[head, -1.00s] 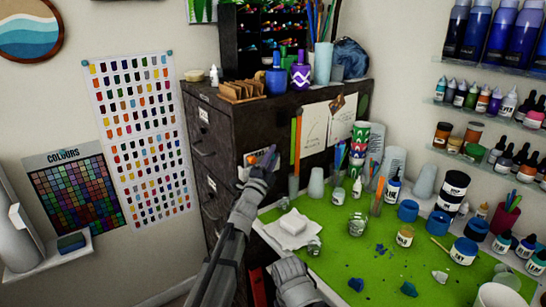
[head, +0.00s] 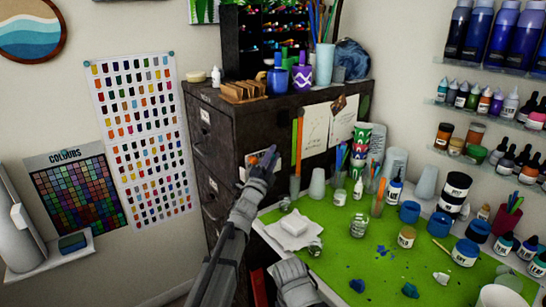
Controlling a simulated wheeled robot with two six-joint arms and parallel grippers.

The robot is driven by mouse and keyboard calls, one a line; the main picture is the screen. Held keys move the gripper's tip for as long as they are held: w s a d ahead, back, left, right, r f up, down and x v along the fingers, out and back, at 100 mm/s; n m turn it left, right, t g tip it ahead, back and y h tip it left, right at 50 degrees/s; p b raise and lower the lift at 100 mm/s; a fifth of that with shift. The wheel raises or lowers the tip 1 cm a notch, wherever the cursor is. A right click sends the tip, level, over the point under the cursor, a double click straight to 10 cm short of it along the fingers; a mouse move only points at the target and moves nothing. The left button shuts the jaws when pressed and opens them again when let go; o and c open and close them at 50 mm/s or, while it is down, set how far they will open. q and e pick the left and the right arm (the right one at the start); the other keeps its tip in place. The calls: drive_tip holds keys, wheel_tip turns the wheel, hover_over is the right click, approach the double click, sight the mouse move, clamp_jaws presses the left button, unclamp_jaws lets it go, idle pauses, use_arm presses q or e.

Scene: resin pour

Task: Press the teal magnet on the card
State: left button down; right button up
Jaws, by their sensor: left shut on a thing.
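My left gripper (head: 268,158) is shut at the side of the dark filing cabinet (head: 223,125). It is in front of a small pale card (head: 252,158) with an orange spot, which lies against the cabinet side. The fingers overlap the card's right part. The thing in the fingers is too small and too covered to make out; I take it to be the teal magnet. I cannot tell whether it touches the card.
Pale papers (head: 327,127) hang on the cabinet side, right of tall orange and green strips (head: 297,143).

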use_arm(q)
drive_tip(key=c, duration=0.6)
unclamp_jaws()
drive_tip(key=shift+o, duration=0.2)
drive_tip(key=shift+c, duration=1.4)
drive_tip(key=shift+o, duration=1.3)
